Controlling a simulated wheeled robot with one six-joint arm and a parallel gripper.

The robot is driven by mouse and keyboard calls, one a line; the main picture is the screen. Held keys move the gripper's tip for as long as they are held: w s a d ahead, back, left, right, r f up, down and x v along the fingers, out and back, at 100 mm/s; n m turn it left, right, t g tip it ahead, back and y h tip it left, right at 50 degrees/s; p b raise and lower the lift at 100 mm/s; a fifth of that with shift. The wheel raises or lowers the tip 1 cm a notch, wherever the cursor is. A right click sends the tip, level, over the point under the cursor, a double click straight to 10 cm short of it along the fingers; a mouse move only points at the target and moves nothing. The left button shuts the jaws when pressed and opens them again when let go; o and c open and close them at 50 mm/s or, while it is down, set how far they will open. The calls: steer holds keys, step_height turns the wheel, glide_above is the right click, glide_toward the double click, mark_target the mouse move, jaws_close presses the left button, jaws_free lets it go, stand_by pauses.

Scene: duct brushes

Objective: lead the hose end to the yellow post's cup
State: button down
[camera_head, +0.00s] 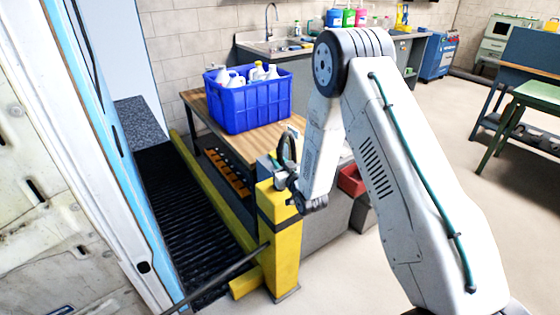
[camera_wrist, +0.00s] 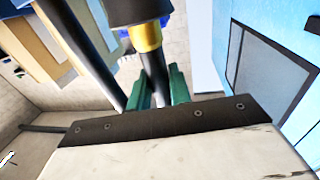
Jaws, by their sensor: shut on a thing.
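The yellow post (camera_head: 283,250), with a dark band near its top, stands upright in the middle of the head view. My gripper (camera_head: 281,172) is at the post's top, partly hidden by my wrist. In the wrist view, the green fingers of my gripper (camera_wrist: 161,88) are shut on a black hose end (camera_wrist: 153,66) with a brass collar (camera_wrist: 146,38) and a wider black part beyond it. The black hose (camera_head: 225,268) also runs from beside the post to the lower left. A dark loop (camera_head: 287,148) rises above the gripper. I cannot make out the cup.
A blue crate of bottles (camera_head: 240,108) stands on a wooden bench (camera_head: 203,118) behind the post. A yellow rail (camera_head: 210,190) and dark ribbed floor (camera_head: 185,215) lie to the left, beside a blue and white vehicle body (camera_head: 95,165). Open floor (camera_head: 345,270) is to the right.

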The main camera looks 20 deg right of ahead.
steer(key=shift+f, duration=0.15)
steer(key=c, duration=1.2)
jaws_free()
steer(key=shift+s, duration=0.1)
